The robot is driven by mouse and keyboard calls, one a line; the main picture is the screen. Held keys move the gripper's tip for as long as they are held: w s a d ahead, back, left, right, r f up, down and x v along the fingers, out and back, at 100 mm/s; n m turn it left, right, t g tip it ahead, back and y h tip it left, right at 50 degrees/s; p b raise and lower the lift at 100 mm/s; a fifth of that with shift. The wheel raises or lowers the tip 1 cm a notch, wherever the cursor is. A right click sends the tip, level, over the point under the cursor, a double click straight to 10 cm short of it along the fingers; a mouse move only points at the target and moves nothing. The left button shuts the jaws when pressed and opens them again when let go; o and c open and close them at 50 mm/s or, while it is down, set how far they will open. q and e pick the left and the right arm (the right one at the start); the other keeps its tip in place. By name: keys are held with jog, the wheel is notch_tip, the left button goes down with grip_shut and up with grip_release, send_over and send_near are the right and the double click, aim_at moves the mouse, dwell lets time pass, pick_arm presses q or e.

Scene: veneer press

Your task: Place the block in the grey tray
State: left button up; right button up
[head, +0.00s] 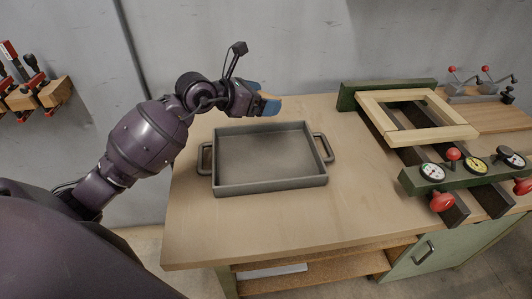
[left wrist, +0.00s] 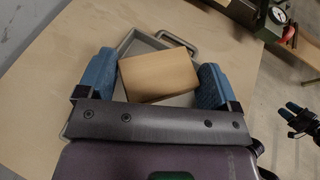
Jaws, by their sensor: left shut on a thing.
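The grey tray (head: 272,184) lies on the wooden bench and is empty in the head view, with a handle at each side. My left gripper (head: 262,100) is above the bench behind the tray's far edge. In the left wrist view the wooden block (left wrist: 158,75) sits between the blue fingers of my left gripper (left wrist: 155,78), which is shut on it. The tray's rim (left wrist: 150,40) shows beyond the block there. My right gripper (left wrist: 298,112) is small and off the bench at the right of the left wrist view.
The veneer press (head: 420,175) with gauges and red knobs stands on the bench right of the tray, a pale wooden frame (head: 455,132) on it. Toggle clamps (head: 485,90) are at the back right. Bare bench (head: 240,230) lies in front of the tray. Clamps hang on the left wall.

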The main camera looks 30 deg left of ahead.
pick_arm(q)
jog(key=b, duration=0.2)
send_over(263, 159)
notch_tip(263, 159, down, 12)
notch_tip(263, 159, down, 5)
jog(key=shift+r+b, duration=0.1)
jog(key=shift+b, duration=0.3)
jog(key=shift+f, duration=0.3)
jog(key=shift+r, duration=0.1)
jog(key=shift+f, duration=0.25)
jog(key=o, duration=0.7)
jog(key=shift+r, duration=0.1)
